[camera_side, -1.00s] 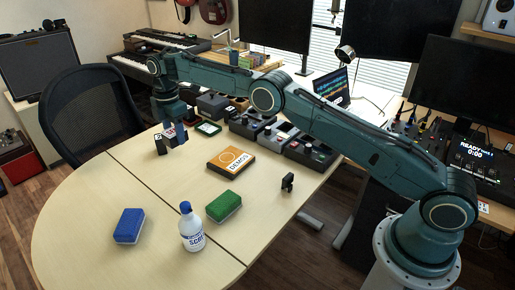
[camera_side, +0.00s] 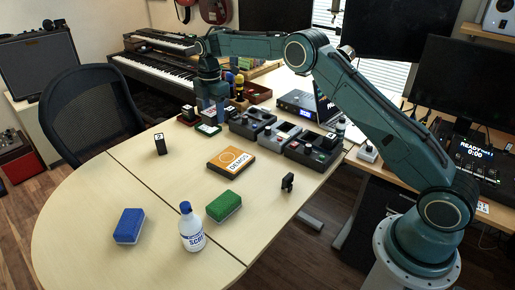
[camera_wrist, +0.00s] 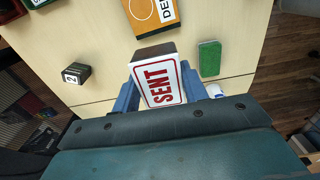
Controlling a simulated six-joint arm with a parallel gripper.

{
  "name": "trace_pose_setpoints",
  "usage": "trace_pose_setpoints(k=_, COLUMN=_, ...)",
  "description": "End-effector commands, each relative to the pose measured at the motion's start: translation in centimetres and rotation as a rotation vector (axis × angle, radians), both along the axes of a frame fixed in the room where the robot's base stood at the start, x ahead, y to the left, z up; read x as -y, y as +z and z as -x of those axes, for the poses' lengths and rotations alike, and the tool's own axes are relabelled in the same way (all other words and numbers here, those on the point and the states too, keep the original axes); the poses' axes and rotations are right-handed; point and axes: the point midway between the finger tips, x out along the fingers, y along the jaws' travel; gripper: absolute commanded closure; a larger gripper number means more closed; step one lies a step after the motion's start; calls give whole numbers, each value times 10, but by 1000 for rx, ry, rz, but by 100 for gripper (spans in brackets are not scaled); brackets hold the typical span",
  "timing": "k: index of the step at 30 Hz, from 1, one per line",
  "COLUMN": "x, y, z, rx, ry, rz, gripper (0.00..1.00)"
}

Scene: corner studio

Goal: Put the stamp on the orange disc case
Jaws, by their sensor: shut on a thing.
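The stamp (camera_wrist: 158,82) is a block with a white and red "SENT" label. My gripper (camera_wrist: 155,92) is shut on it, with a blue finger at each side. In the side view my gripper (camera_side: 209,106) holds the stamp (camera_side: 209,114) up in the air, with its underside hard to make out. The orange disc case (camera_side: 231,160), marked "DEMOS", lies flat on the table, with nothing on it. It shows at the top of the wrist view (camera_wrist: 150,18), partly cut off, apart from the stamp.
A black block marked "2" (camera_side: 160,146) is left. A green-edged pad (camera_side: 208,129) and pedals (camera_side: 312,150) line the back edge.

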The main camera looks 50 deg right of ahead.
Motion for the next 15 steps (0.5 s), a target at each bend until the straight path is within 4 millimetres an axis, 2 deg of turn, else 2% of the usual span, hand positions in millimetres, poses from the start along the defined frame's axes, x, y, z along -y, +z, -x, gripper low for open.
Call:
trace_pose_setpoints(k=3, x=21, y=4, z=10, rx=1, ry=-2, rz=0, gripper=80)
trace_pose_setpoints(k=6, x=32, y=5, z=16, rx=1, ry=1, rz=0, gripper=80)
trace_pose_setpoints(k=15, x=40, y=5, z=21, rx=0, ry=3, rz=0, gripper=80)
